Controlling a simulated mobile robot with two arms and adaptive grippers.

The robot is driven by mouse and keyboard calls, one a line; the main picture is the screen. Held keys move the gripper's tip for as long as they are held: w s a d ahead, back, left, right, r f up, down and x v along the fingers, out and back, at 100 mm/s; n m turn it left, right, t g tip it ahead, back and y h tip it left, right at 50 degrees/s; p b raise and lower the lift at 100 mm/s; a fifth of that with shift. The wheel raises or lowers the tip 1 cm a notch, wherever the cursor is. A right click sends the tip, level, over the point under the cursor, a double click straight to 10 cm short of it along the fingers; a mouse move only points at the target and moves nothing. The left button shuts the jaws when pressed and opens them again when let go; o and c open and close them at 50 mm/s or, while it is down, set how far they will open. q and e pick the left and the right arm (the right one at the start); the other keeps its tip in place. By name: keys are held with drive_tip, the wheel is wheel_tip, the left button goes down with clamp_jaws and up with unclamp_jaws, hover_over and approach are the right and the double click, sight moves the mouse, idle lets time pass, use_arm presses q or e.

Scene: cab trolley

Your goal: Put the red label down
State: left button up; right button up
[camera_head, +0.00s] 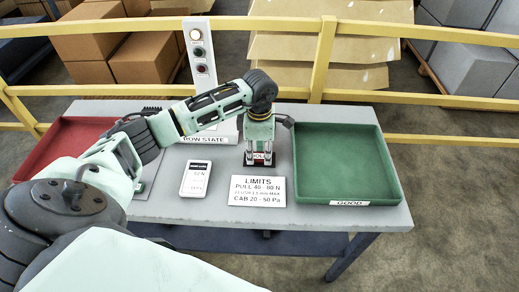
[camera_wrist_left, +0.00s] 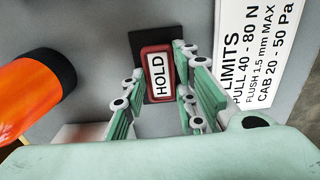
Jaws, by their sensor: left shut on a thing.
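The red label (camera_wrist_left: 157,75) is a small red-framed plate with a white face reading HOLD. In the head view it shows low between my left gripper's fingers (camera_head: 260,158), just behind the LIMITS card. My left gripper (camera_wrist_left: 160,88) is shut on it, with green fingers on both sides. A dark square patch (camera_wrist_left: 144,44) on the grey table shows around the label; I cannot tell whether the label touches it. My right gripper is not in view.
The green GOOD tray (camera_head: 345,160) stands empty at right. A red tray (camera_head: 72,140) is at left, partly behind my arm. The LIMITS card (camera_head: 257,190) and a white meter (camera_head: 195,178) lie in front. An orange cylinder (camera_wrist_left: 30,98) shows left in the wrist view.

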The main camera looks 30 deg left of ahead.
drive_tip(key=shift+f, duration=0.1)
use_arm(q)
drive_tip(key=shift+f, duration=0.15)
drive_tip(key=o, duration=0.9)
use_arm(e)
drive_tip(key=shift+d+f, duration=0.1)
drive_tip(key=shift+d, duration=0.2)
